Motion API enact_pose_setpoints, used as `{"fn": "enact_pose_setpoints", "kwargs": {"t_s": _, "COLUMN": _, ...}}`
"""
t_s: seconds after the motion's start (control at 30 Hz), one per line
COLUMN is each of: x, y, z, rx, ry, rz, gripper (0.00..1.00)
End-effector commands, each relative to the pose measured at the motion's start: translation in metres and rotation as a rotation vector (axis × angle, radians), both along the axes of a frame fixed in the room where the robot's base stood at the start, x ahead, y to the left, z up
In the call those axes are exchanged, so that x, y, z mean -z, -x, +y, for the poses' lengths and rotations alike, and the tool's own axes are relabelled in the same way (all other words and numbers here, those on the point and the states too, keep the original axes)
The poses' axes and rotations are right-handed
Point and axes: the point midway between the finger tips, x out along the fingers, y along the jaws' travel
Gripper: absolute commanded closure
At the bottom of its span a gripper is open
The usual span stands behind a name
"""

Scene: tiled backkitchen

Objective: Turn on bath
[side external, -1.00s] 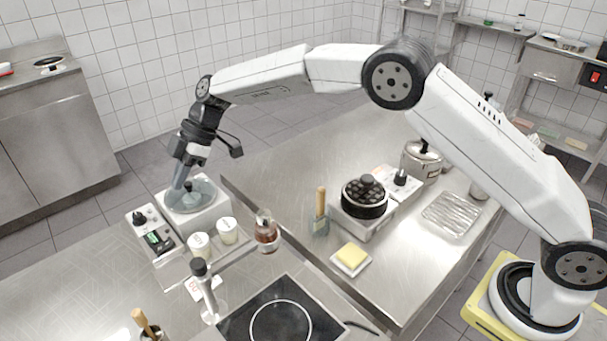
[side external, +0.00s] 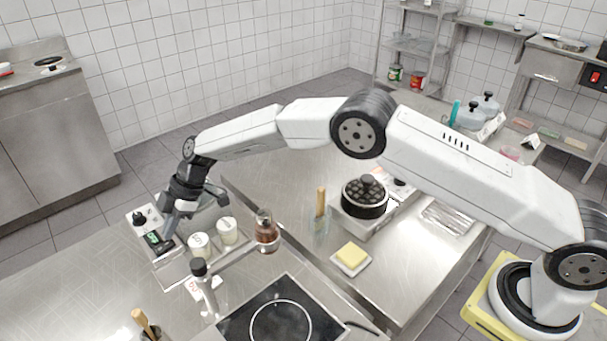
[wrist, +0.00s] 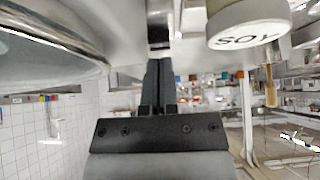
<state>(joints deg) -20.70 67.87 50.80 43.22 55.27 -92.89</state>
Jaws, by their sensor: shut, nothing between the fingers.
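The bath's control panel (side external: 138,213) stands on the left bench, with a black dial (side external: 139,218) and a small switch with a green mark (side external: 152,238). The bath (side external: 208,213) is mostly hidden behind my wrist; its rounded rim (wrist: 60,50) fills the upper left of the wrist view. My gripper (side external: 166,243) is shut and empty, pointing down close to the switch. I cannot tell whether it touches the switch. In the wrist view the black fingers (wrist: 158,85) are together. The switch's position is not clear.
Two lidded jars (side external: 199,245) stand right beside my gripper; one lid (wrist: 250,38) reads SOY. Bare bench lies at the front left.

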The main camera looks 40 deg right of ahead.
Motion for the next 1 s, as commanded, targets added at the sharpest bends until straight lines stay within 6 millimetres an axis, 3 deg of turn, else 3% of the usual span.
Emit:
{"fn": "enact_pose_setpoints", "kwargs": {"t_s": 0.47, "x": 0.007, "y": 0.0, "z": -0.001, "rx": 0.001, "ry": 0.0, "rz": 0.001, "gripper": 1.0}}
{"fn": "enact_pose_setpoints", "kwargs": {"t_s": 0.6, "x": 0.017, "y": 0.0, "z": -0.006, "rx": 0.002, "ry": 0.0, "rz": 0.003, "gripper": 1.0}}
{"fn": "enact_pose_setpoints", "kwargs": {"t_s": 1.0, "x": 0.013, "y": 0.0, "z": -0.005, "rx": 0.0, "ry": 0.0, "rz": 0.001, "gripper": 1.0}}
